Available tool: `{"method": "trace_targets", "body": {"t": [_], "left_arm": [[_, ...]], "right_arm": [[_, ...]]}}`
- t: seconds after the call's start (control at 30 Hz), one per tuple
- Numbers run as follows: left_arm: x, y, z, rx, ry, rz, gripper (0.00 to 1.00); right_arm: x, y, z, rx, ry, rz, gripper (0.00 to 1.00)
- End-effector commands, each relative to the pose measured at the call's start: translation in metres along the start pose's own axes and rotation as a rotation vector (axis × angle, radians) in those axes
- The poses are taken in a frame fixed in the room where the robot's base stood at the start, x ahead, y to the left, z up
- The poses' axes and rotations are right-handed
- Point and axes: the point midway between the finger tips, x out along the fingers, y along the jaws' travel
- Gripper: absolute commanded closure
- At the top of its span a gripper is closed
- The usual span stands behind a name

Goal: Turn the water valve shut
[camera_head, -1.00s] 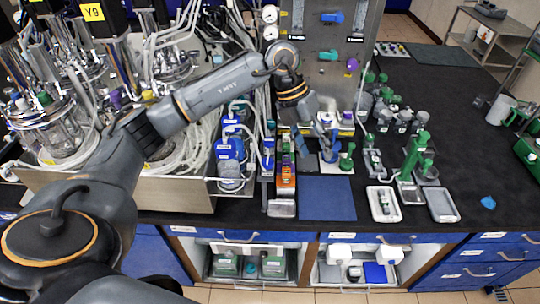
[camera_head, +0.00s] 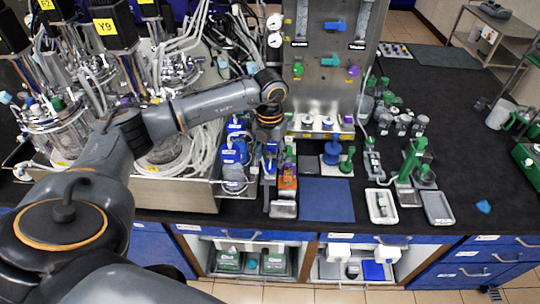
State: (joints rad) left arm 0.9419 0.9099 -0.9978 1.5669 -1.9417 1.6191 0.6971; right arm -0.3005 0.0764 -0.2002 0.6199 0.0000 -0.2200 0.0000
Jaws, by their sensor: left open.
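A blue valve-like part (camera_head: 331,153) stands upright on a small pale base on the bench, beside a green upright part (camera_head: 347,161). The metal panel (camera_head: 313,95) behind carries a blue handle (camera_head: 335,25), a teal handle (camera_head: 330,60) and a purple knob (camera_head: 353,71). Their labels are too small to read, so I cannot tell which is the water valve. My left gripper (camera_head: 269,160) points down left of the blue part, apart from it, over the crowded strip beside the blue pumps. It is open; its fingertips are hard to make out. My right gripper is out of view.
Glass bioreactors (camera_head: 60,130) with many tubes stand at the left. A blue mat (camera_head: 327,200) lies clear at the bench front. Grey trays (camera_head: 438,207) and green-and-grey parts stand to its right.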

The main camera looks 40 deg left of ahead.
Motion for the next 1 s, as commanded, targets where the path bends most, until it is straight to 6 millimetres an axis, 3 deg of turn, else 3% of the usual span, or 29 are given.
{"method": "trace_targets", "body": {"t": [0.2, 0.53, 0.8, 1.0], "left_arm": [[0.022, -0.001, 0.0, 0.001, 0.002, -0.001, 0.48], [0.026, -0.001, 0.001, 0.001, -0.001, -0.001, 0.48], [0.026, -0.001, 0.0, 0.001, -0.001, -0.001, 1.0], [0.026, -0.001, 0.001, 0.008, -0.001, -0.001, 1.0]], "right_arm": [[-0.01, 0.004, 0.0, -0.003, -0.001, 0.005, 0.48], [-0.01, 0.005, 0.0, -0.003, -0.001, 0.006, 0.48], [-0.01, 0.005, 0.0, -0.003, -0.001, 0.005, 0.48], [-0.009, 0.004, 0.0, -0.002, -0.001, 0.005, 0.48]]}}
